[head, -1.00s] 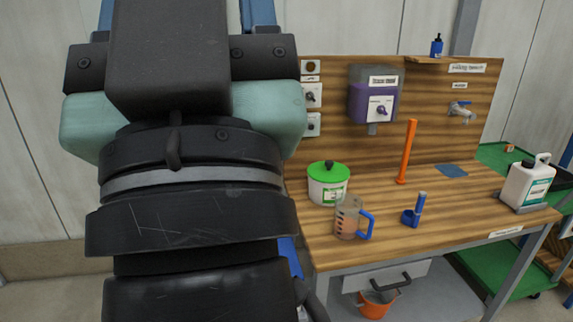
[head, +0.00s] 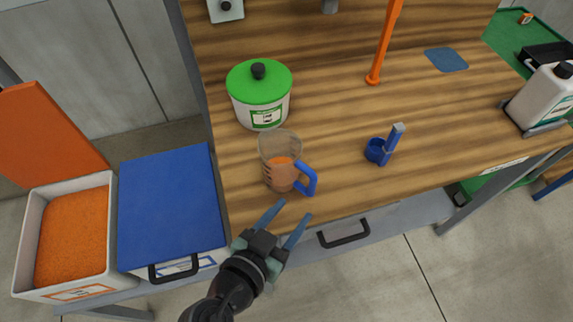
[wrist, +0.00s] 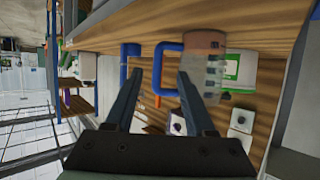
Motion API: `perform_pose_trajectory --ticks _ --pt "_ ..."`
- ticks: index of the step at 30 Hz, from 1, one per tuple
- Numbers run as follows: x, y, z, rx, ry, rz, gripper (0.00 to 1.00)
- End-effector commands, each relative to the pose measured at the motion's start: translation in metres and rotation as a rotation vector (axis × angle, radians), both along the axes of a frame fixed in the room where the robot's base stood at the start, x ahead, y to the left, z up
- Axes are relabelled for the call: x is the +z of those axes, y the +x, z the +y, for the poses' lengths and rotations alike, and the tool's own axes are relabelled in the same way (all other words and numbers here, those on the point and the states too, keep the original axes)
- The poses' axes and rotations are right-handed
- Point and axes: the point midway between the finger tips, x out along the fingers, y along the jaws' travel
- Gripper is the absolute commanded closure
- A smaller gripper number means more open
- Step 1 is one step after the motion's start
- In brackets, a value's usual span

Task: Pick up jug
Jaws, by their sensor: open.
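The jug (head: 281,160) is a clear measuring jug with a blue handle and orange-brown contents. It stands upright near the front edge of the wooden bench, in front of the green-lidded tub. My gripper (head: 289,212) is open and empty, just in front of the jug and its handle. In the wrist view my two blue fingers (wrist: 157,75) point toward the bench, and the jug (wrist: 206,62) shows beyond the right finger. Its blue handle (wrist: 160,70) appears between the fingertips, but I cannot tell whether it lies between them in depth.
A white tub with a green lid (head: 259,95) stands behind the jug. A blue scoop (head: 380,149) lies to its right. An orange upright tool (head: 383,45) stands farther back, and a white jerrycan (head: 546,95) sits at far right. Left are a blue-lidded bin (head: 170,210) and an open orange-filled bin (head: 70,235).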

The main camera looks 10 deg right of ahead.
Motion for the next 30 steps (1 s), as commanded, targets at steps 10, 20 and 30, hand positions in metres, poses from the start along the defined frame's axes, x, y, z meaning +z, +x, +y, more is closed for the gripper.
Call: perform_pose_trajectory --ticks 10,20,30 --pt "-0.023 0.038 -0.041 -0.007 -0.003 0.002 0.45" --pt "-0.032 0.055 -0.058 -0.006 -0.002 0.001 0.45" --pt "-0.047 0.079 -0.083 -0.006 -0.002 0.0 0.45"
